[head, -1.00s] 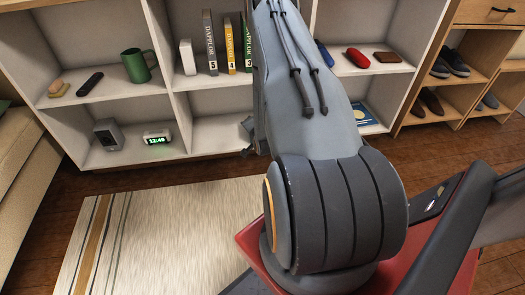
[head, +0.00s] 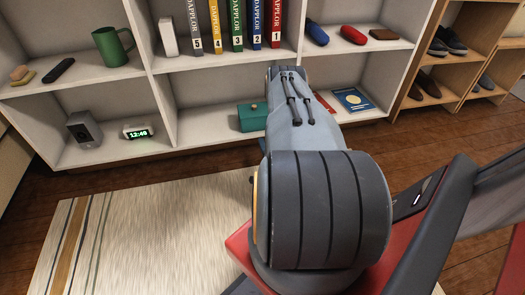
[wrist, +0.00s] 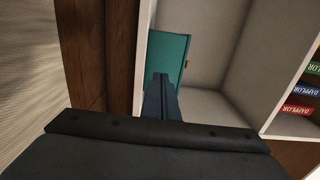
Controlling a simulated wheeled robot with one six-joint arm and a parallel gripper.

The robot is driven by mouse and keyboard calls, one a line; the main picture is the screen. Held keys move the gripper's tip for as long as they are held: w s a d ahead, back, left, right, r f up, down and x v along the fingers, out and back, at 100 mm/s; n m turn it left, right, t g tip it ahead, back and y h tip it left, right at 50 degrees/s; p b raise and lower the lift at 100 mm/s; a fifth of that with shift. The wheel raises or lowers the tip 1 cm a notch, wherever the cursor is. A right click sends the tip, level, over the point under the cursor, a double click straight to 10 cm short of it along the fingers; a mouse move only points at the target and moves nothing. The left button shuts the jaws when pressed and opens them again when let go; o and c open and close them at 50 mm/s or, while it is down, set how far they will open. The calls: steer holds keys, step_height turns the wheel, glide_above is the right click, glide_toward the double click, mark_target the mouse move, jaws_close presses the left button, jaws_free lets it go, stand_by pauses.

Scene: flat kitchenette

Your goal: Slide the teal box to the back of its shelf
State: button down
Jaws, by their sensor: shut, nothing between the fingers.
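The teal box (head: 252,120) sits on the lower shelf of the middle compartment, near its front part; my arm hides its right side in the head view. It also shows in the wrist view (wrist: 170,52), beside a pale shelf edge with empty shelf space around it. My gripper (wrist: 160,78) is shut and empty, its tips pointing at the near end of the teal box. The tips overlap the box in the picture; I cannot tell whether they touch it. In the head view my arm hides the gripper.
Several numbered books (head: 236,25) and a white block stand on the shelf above. A green mug (head: 112,47) and a digital clock (head: 137,131) are in the left compartments. A blue book (head: 353,99) lies on the lower right. A striped rug (head: 150,225) covers the floor in front.

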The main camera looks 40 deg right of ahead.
mark_target(256, 126)
steer(key=b+x, duration=0.4)
steer(key=x, duration=0.5)
steer(key=shift+w, duration=0.1)
steer(key=b+x, duration=0.2)
steer(key=x, duration=0.8)
steer(key=shift+w+b, duration=0.1)
steer(key=shift+b, duration=0.3)
